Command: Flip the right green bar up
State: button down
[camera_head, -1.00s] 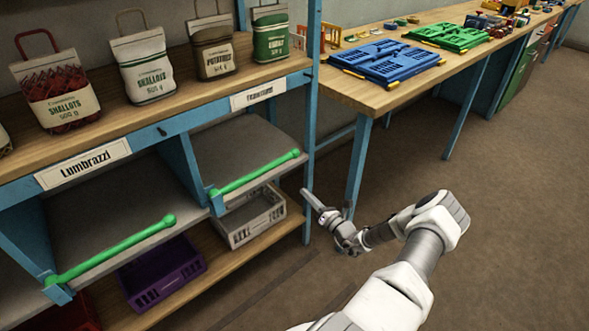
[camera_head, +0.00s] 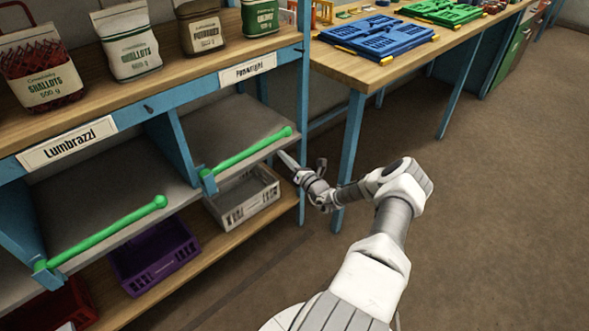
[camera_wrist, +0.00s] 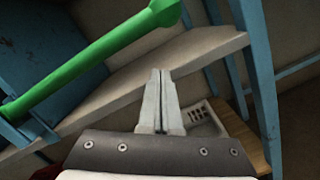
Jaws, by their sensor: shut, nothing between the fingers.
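The right green bar (camera_head: 245,151) runs along the front edge of the right grey shelf, under the name plate at the right. It also crosses the upper left of the wrist view (camera_wrist: 85,65). My gripper (camera_head: 281,154) is shut and empty. In the head view its tip is just below and near the right end of this bar. In the wrist view the closed fingers (camera_wrist: 159,75) point at the shelf's pale front edge, apart from the bar. The left green bar (camera_head: 105,234) lies along the front of the left shelf.
A grey crate (camera_head: 262,203) and a purple crate (camera_head: 176,256) stand on the lower wooden shelf. A blue upright (camera_head: 304,120) stands close right of my gripper. Bags stand on the top (camera_head: 128,45). Floor to the right is clear.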

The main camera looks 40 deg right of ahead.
jog(key=d+r, duration=0.1)
jog(key=w+d+r, duration=0.1)
jog(key=r, duration=0.1)
jog(key=shift+w+r, duration=0.1)
jog(key=shift+r, duration=0.15)
jog(key=shift+d+r, duration=0.1)
